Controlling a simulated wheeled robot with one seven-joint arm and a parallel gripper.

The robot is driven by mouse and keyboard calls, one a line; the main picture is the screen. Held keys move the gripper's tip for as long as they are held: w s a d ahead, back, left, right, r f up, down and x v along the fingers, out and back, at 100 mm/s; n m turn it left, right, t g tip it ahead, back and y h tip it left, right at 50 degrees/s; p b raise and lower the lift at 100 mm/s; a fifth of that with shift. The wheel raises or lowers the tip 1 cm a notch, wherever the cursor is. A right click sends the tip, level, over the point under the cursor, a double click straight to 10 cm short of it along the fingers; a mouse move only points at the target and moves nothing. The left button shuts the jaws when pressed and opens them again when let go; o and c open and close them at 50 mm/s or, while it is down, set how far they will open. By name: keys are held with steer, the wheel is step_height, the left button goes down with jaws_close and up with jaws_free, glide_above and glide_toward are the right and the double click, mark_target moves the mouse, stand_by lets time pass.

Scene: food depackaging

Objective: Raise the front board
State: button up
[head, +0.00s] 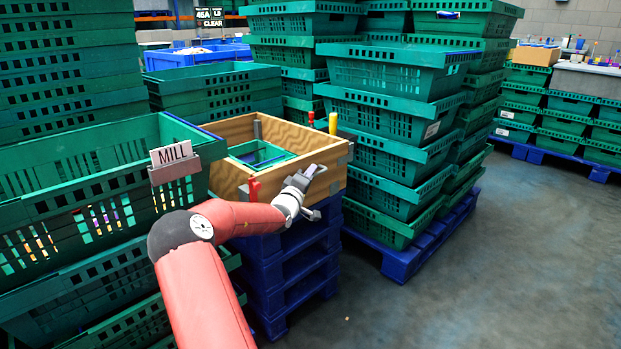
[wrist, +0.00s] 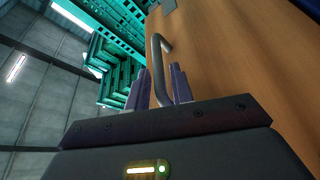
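The wooden box (head: 262,128) stands on a blue stack, with a green crate (head: 258,153) inside it. Its front board (head: 333,168) faces my gripper, and in the wrist view the brown board (wrist: 235,65) fills the right side. A grey bent metal handle (wrist: 157,55) stands out from the board. My gripper (head: 306,180) is at the board's outer face. The lower part of the handle is hidden behind the gripper.
A green crate with a MILL sign (head: 172,153) stands close on the left, beside my arm. Tall green crate stacks (head: 395,115) on blue pallets stand just right of the box. Yellow (head: 333,123) and red (head: 311,118) handles stick up at its back edge. Floor (head: 490,270) is clear at right.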

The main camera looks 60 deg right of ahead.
steer(key=shift+o, duration=0.7)
steer(key=shift+f, duration=0.1)
steer(key=shift+s, duration=0.1)
steer(key=shift+a+f, duration=0.15)
steer(key=shift+a, duration=0.2)
steer(key=r+b+v, duration=0.1)
steer(key=v, duration=0.5)
steer(key=shift+a+f, duration=0.45)
steer(key=shift+a, duration=0.05)
steer(key=shift+s, duration=0.1)
